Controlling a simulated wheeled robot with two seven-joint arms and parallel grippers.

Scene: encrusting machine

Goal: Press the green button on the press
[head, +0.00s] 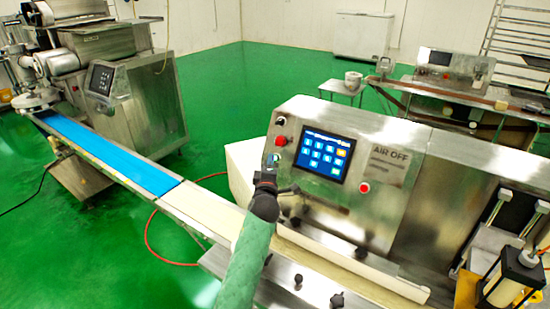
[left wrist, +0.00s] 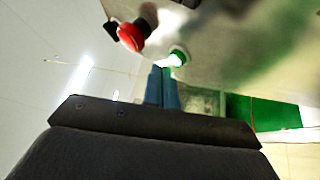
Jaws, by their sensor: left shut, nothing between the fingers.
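The press (head: 400,213) is a steel box with a lit touch screen (head: 324,156) and an "AIR OFF" label. My left gripper (head: 270,163) is at the left end of its front panel, shut and empty. In the left wrist view the green button (left wrist: 177,58) glows on the steel panel, right at the tips of my shut left fingers (left wrist: 162,72). I cannot tell whether they touch. In the head view the gripper hides the button or most of it. A red knob (left wrist: 132,36) sits beside the button, and also shows in the head view (head: 281,141). My right gripper is not seen.
A conveyor with a blue belt (head: 110,150) runs from the left machine (head: 105,80) toward the press. Another red button (head: 364,188) is right of the screen. A black-framed part (head: 512,275) stands at the lower right. Green floor is open behind.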

